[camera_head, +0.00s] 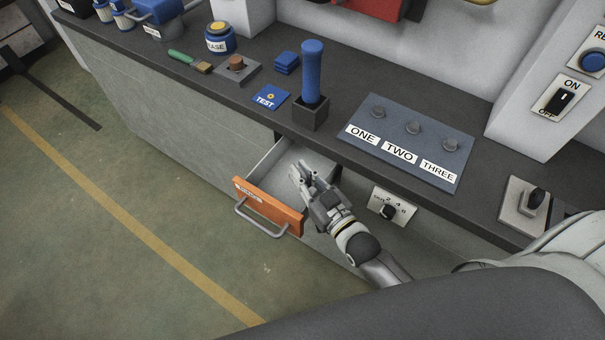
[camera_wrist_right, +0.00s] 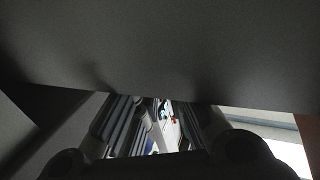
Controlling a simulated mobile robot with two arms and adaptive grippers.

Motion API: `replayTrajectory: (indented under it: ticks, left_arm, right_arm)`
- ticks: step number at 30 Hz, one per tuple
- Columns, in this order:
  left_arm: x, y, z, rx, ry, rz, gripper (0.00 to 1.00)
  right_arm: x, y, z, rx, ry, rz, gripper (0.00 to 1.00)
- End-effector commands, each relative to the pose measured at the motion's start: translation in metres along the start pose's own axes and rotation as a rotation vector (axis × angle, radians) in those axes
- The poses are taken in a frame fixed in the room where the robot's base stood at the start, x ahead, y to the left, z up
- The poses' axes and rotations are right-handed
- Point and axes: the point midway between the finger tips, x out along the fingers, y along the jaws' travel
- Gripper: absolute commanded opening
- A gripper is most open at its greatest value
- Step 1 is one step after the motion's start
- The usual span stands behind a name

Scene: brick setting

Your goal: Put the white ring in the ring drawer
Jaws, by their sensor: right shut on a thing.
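The ring drawer (camera_head: 268,207) is open. It has an orange front with a label and a grey handle. My right gripper (camera_head: 304,172) is over or inside the open drawer, with its fingers close together. It is shut on the white ring, of which only a small pale patch (camera_wrist_right: 167,122) shows between the fingers in the right wrist view. The rest of the ring is hidden, and I cannot tell how far it is above the drawer floor. My left gripper is not in view.
The dark counter (camera_head: 335,143) overhangs the drawer. It carries a blue-handled post (camera_head: 312,75), a panel (camera_head: 410,135) with labels ONE, TWO and THREE, and a TEST card (camera_head: 266,99). A rotary switch (camera_head: 392,207) is right of the drawer. The floor (camera_head: 90,220) at left is clear.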

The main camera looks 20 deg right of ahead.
Motion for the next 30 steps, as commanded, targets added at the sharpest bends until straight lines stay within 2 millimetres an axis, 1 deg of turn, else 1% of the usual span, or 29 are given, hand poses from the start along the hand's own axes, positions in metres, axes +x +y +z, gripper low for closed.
replayTrajectory:
  ticks: [1, 7, 8, 12, 13, 22, 25, 27, 28, 30]
  left_arm:
    - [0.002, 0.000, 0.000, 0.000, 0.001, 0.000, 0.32]
    - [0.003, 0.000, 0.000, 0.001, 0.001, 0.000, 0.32]
    - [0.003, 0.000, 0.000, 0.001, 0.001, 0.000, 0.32]
    - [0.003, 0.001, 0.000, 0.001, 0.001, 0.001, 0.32]
    - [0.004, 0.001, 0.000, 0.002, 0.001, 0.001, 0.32]
    - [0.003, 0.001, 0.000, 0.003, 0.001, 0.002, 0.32]
    - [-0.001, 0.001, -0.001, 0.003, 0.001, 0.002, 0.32]
    - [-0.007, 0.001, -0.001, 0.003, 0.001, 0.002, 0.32]
    - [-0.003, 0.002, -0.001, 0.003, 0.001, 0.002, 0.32]
    - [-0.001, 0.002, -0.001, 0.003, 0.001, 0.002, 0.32]
  right_arm:
    - [-0.001, 0.000, 0.005, 0.000, -0.007, 0.000, 0.00]
    - [-0.001, -0.001, 0.011, -0.001, -0.014, 0.000, 0.00]
    - [-0.002, -0.001, 0.012, -0.001, -0.016, -0.001, 0.12]
    - [-0.002, -0.001, 0.014, -0.002, -0.021, -0.001, 0.29]
    - [-0.003, -0.001, 0.014, -0.002, -0.021, -0.001, 0.32]
    - [-0.003, -0.002, 0.014, -0.003, -0.023, -0.002, 0.32]
    - [-0.004, -0.002, 0.007, -0.003, -0.023, -0.002, 0.32]
    - [-0.003, -0.001, -0.003, -0.003, -0.022, -0.002, 0.32]
    - [-0.009, -0.001, 0.004, -0.003, -0.026, -0.002, 0.32]
    - [-0.021, -0.001, 0.004, -0.002, -0.024, -0.001, 0.32]
